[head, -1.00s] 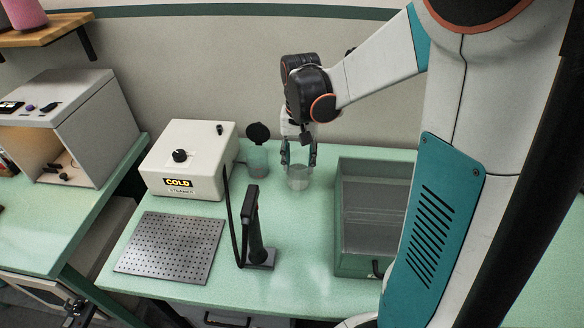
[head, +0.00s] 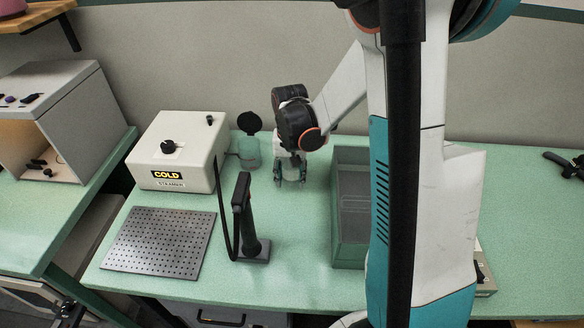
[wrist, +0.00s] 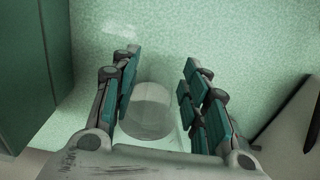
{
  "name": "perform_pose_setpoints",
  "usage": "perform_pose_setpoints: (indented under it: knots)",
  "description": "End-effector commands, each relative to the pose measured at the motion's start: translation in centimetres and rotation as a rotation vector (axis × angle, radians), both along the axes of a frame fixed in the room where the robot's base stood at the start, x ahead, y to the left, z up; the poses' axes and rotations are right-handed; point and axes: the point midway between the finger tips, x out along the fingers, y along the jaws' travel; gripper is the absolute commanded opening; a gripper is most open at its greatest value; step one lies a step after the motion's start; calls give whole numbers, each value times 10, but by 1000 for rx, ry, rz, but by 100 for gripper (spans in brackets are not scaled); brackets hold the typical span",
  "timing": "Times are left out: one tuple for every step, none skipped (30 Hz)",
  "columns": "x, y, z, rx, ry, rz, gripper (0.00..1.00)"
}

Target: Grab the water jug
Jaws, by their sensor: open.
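A clear, rounded vessel, seemingly the water jug (wrist: 148,108), stands between the fingers of my gripper (wrist: 160,65) in the wrist view. The fingers are open on both sides of it. A gap shows at the right finger; the vessel sits close to the left finger, and I cannot tell whether they touch. In the head view my gripper (head: 290,181) points down at the green bench, and the vessel is hard to make out among the fingers.
A white steamer box (head: 178,150) marked COLD, a translucent container with a raised black lid (head: 249,123) and a black handheld tool on a stand (head: 245,220) are to the left. A deep green bin (head: 350,245) stands close on the right. A perforated metal plate (head: 158,243) lies front left.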

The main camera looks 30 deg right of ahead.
Motion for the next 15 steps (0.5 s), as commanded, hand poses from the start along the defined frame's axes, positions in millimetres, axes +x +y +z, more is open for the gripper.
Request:
perform_pose_setpoints:
  knots:
    - [0,0,-3,0,0,0,42]
    - [0,0,-3,0,0,0,42]
    - [0,0,-2,0,0,0,42]
    - [0,0,-2,0,0,0,42]
    - [0,0,-2,0,0,0,42]
    - [0,0,-2,0,0,0,42]
    - [0,0,-2,0,0,0,37]
    - [0,0,-2,0,0,0,30]
    - [0,0,-2,0,0,0,21]
    - [0,0,-2,0,0,0,14]
    - [0,0,-2,0,0,0,8]
    - [0,0,-2,0,0,0,0]
    - [0,0,-2,0,0,0,0]
    - [0,0,-2,0,0,0,0]
    - [0,0,-2,0,0,0,0]
